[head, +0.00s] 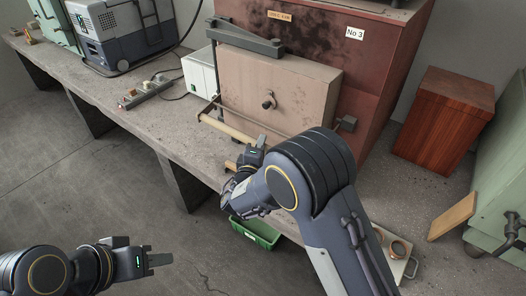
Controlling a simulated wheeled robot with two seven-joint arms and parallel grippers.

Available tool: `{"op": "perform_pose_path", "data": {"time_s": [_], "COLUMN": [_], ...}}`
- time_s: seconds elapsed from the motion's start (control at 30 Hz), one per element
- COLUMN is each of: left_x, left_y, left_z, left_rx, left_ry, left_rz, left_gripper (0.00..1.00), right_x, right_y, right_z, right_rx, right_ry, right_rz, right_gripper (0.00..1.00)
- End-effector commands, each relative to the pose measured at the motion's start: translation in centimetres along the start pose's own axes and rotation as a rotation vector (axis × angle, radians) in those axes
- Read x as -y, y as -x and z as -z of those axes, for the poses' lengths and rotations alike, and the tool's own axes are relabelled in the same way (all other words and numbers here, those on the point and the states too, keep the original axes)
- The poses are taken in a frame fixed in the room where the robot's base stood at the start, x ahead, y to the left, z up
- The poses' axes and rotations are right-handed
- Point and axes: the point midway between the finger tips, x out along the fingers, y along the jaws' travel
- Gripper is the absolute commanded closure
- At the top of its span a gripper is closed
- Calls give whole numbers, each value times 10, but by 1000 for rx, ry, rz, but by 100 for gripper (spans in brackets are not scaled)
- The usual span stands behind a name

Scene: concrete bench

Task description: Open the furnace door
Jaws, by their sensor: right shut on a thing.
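The furnace (375,62) is a large rust-red box marked No 3 on the bench. Its thick tan door (300,85) covers its front face, with a dark knob or peephole in the middle and a dark bracket arm along the top. I see no clear gap behind the door. A pale bar handle (226,129) on thin metal arms runs along the door's lower front. My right gripper (260,146) is shut on the handle towards its right part; my arm hides the handle's right end. My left gripper (158,259) is over the floor, away from the furnace; its finger gap is unclear.
A white box (199,73) stands close left of the door. A grey-blue machine (122,35) and small parts (145,93) are further left on the bench (115,80). A reddish wooden box (446,118) stands right. A green crate (255,233) is below the bench edge.

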Motion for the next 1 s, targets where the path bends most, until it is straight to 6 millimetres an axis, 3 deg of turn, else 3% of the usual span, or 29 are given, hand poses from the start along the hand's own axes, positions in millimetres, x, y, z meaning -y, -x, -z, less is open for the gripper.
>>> {"op": "perform_pose_path", "data": {"time_s": [0.1, 0.3, 0.73, 1.0], "left_x": [2, 3, 4, 16], "left_y": [-5, -6, -8, -36], "left_z": [-3, -3, -4, -18], "left_rx": [0, 0, 0, 0], "left_ry": [0, 0, 0, 0], "left_rz": [0, 0, 0, 0], "left_gripper": [64, 64, 64, 64], "right_x": [-16, -30, -30, -25], "right_y": [3, 5, 6, 32], "right_z": [0, 1, 4, 42], "right_rx": [2, 1, 4, 125], "right_ry": [-50, -87, -91, -116], "right_rz": [89, 192, 197, 184], "right_gripper": [100, 100, 100, 100]}}
